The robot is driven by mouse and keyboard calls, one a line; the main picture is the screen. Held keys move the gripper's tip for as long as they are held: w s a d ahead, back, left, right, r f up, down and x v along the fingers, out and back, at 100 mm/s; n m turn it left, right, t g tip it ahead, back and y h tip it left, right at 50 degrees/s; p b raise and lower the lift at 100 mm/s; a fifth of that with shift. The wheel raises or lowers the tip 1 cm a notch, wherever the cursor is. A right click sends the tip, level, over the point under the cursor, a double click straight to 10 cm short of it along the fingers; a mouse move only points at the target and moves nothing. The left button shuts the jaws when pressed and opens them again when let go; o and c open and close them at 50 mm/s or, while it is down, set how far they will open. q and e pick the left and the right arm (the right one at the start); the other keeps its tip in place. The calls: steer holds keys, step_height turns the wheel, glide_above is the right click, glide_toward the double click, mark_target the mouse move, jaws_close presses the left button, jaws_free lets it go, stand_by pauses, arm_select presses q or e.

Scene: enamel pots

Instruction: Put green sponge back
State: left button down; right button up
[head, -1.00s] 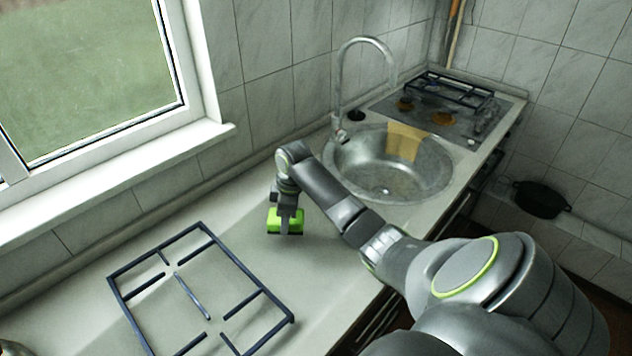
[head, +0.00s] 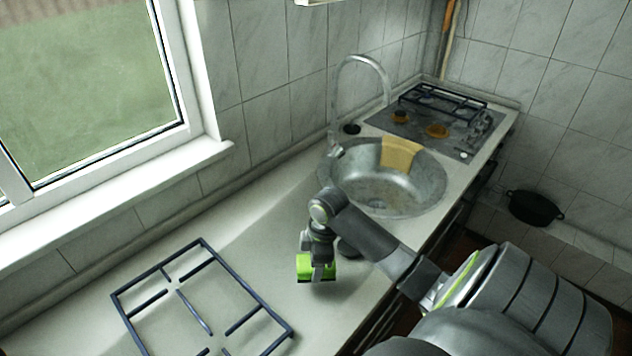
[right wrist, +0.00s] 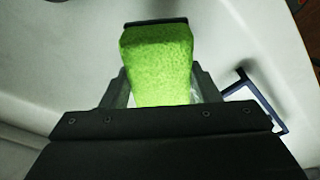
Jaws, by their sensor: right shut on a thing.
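The green sponge (head: 304,266) is a bright green block with a dark underside, at the right arm's end over the counter in the head view. It also fills the middle of the right wrist view (right wrist: 160,62). My right gripper (head: 317,270) is shut on it, with a finger on either side in the wrist view. Whether the sponge touches the counter is hard to tell. The sink (head: 400,196) lies behind and to the right of the gripper. My left gripper is not in view.
A dark metal grate (head: 200,310) lies on the counter (head: 250,245) at the left. A yellow cloth (head: 400,154) hangs over the sink's far rim, near the curved tap (head: 334,110). The stove (head: 450,125) is at the back. A black pot (head: 535,207) stands at the right.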

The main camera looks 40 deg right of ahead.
step_height(320, 180, down, 5)
steer(key=shift+r+p, duration=0.1)
steer(key=shift+p, duration=0.2)
steer(key=shift+f, duration=0.25)
steer(key=shift+f, duration=0.15)
steer(key=o, duration=1)
steer(key=shift+c, duration=0.2)
steer(key=r, duration=0.4)
steer(key=d+r+b, duration=0.1)
steer(key=r, duration=0.3)
steer(key=s+r, duration=0.1)
steer(key=r, duration=0.3)
steer(key=shift+d+r+b, duration=0.15)
steer(key=shift+b, duration=0.25)
